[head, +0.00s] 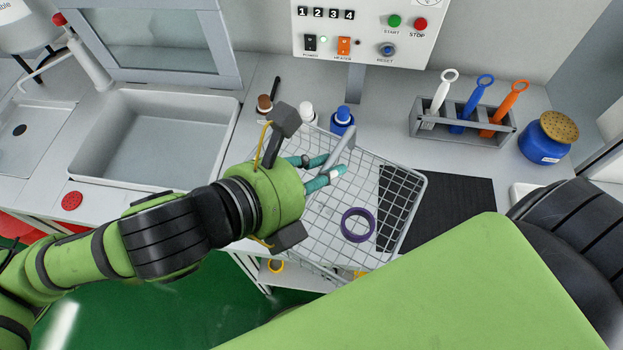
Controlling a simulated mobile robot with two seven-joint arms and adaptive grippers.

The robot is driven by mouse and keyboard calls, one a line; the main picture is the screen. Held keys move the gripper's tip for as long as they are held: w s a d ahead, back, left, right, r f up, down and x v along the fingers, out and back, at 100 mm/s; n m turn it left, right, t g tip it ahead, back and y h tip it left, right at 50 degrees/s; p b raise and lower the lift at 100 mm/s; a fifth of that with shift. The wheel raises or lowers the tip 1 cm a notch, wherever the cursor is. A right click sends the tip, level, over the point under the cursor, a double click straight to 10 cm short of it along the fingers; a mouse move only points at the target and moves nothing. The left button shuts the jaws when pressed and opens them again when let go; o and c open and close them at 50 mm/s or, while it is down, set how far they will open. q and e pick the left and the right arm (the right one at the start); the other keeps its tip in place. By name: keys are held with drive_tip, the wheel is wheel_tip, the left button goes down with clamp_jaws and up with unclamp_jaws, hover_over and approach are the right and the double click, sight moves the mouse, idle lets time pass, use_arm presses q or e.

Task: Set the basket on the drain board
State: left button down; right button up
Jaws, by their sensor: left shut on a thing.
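The basket (398,243) is a grey wire-mesh tray with a purple ring (358,225) lying in it. It is in the middle of the head view, at the counter's front edge. My left gripper (333,171) reaches over it from the left, its teal fingers shut on the basket's grey handle. A flat black board (465,210), which looks like the drain board, lies on the counter to the right. Its left part shows through the mesh. Whether the basket touches the counter or hangs just above it, I cannot tell. My right gripper is not in view.
A sink (150,140) is at the left. Small bottles, including a blue one (342,120), stand behind the basket. A grey rack (460,125) with brushes and a blue jar (548,138) stand behind the board. A control panel (365,30) rises at the back. My right arm covers the lower right.

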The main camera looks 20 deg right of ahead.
use_arm(q)
drive_tip(key=shift+s+d, duration=0.3)
drive_tip(key=shift+d, duration=0.05)
drive_tip(key=p, duration=0.3)
hover_over(302, 156)
drive_tip(key=s+a, duration=0.2)
drive_tip(key=f, duration=0.6)
drive_tip(key=shift+w+a, duration=0.15)
drive_tip(key=shift+w, duration=0.1)
drive_tip(key=shift+w+f, duration=0.2)
drive_tip(key=shift+w, duration=0.1)
drive_tip(key=shift+w+f, duration=0.15)
drive_tip(key=shift+f, duration=0.05)
wheel_tip(302, 156, down, 3)
drive_tip(key=shift+f+p, duration=0.1)
drive_tip(key=shift+p, duration=0.55)
drive_tip(key=shift+f, duration=0.35)
